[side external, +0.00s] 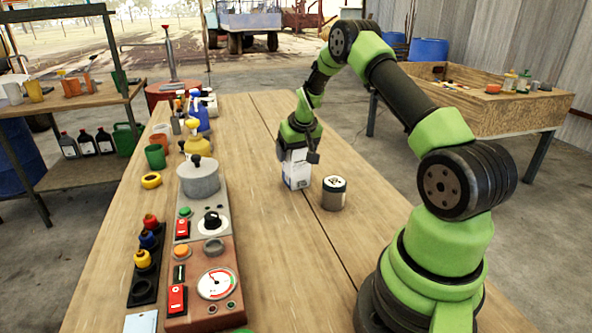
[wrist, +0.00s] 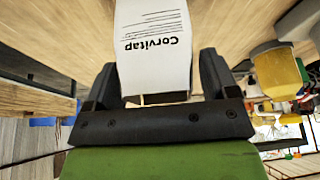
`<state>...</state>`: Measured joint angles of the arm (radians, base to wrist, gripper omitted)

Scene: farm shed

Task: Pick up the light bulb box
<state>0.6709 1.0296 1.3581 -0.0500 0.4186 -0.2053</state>
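A white box (side external: 297,172) stands upright on the wooden table under my gripper (side external: 298,152). In the wrist view the box (wrist: 155,45) shows upside-down black print reading "Corvitap" and small text lines; I see no light bulb marking on it. My gripper's fingers (wrist: 160,85) stand on either side of the box. The left finger is close to or touching the box, and a narrow gap shows at the right finger.
A control panel (side external: 205,285), a grey pot (side external: 198,178) and several bottles and cups line the table's left side. The table behind the box is clear.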

